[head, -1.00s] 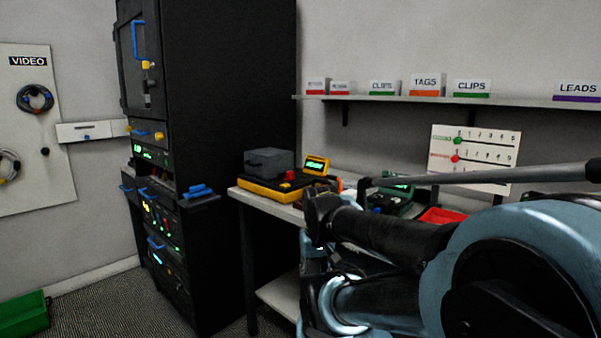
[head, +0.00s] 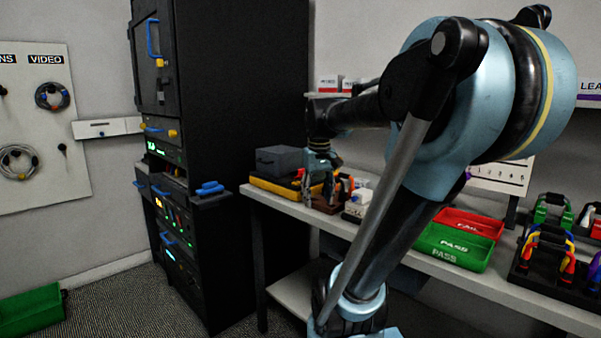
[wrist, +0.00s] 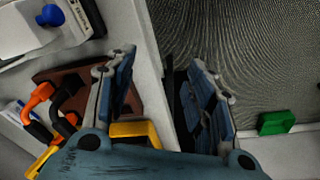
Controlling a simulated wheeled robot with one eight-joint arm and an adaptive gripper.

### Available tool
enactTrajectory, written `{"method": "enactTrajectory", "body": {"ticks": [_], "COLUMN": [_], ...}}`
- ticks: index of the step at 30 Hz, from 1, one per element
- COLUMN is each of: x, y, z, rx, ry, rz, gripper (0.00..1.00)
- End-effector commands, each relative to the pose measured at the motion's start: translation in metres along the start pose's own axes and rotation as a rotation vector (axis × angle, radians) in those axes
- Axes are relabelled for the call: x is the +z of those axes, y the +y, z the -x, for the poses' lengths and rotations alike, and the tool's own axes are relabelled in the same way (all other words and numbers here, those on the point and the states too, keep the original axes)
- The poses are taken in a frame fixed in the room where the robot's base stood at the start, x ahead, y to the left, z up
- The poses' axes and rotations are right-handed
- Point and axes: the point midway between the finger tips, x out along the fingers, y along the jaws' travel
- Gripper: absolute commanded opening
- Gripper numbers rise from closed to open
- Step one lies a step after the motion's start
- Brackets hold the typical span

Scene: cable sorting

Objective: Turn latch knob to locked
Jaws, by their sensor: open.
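The tall black cabinet (head: 235,90) stands left of centre in the head view. Its upper door (head: 144,85) looks closed and has a blue handle (head: 152,37) and a small yellow knob (head: 159,63) near its right edge. More yellow knobs (head: 172,133) sit on the drawer below. Which knob is the latch, and its setting, I cannot tell. My gripper (head: 319,182) is over the bench, right of the cabinet and apart from these knobs. In the wrist view my gripper (wrist: 165,88) is open, its fingers wide apart with nothing between them.
The bench (head: 405,253) holds a yellow-black case, a red tray (head: 470,222), a green tray (head: 455,246) and tool racks. A brown holder (wrist: 75,70) with orange and black handles lies close beside my gripper. A green bin (head: 30,312) stands on the floor.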

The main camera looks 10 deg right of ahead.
Motion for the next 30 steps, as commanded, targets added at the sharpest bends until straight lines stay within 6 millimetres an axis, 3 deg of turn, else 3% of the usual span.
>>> {"method": "enactTrajectory", "body": {"ticks": [1, 6, 15, 24, 30], "x": [-0.02, -0.078, -0.18, -0.272, -0.305], "y": [0.003, 0.013, 0.029, 0.041, 0.045], "z": [0.014, 0.052, 0.101, 0.128, 0.134], "rx": [0.001, 0.003, 0.004, 0.002, 0.002], "ry": [-0.006, -0.027, -0.064, -0.099, -0.111], "rz": [0.015, 0.062, 0.147, 0.227, 0.258], "gripper": [0.49, 0.49, 0.49, 0.49, 0.49]}}
